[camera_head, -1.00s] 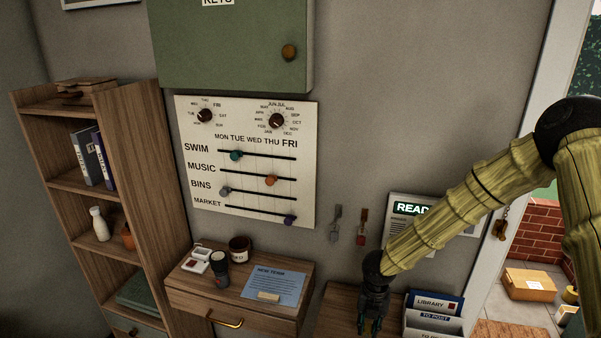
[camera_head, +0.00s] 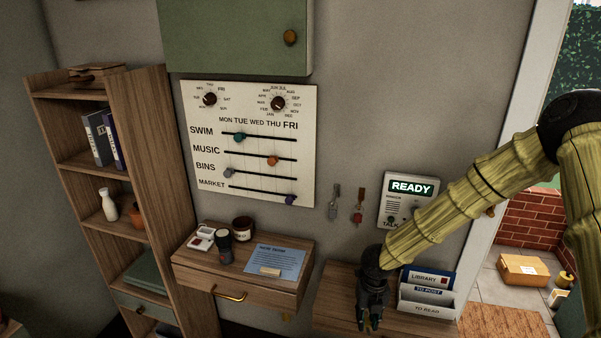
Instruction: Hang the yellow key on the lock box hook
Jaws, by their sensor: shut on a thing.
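My gripper (camera_head: 370,322) points down at the lower middle, in front of the small wooden shelf below the wall panel. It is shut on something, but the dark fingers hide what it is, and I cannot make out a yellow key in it. A green wall cabinet (camera_head: 235,35) with a round brass knob is at the top, cut off by the frame; I cannot tell whether it is the lock box. No lock box hook can be made out. A grey tag-like item (camera_head: 334,202) and a red one (camera_head: 358,203) hang on the wall above my gripper.
A white READY panel (camera_head: 405,203) is on the wall behind my arm. A letter rack (camera_head: 428,295) stands close right of my gripper. A drawer unit (camera_head: 245,285) with a torch, mug and blue note is to the left, a bookcase (camera_head: 175,200) beyond it. A doorway opens at right.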

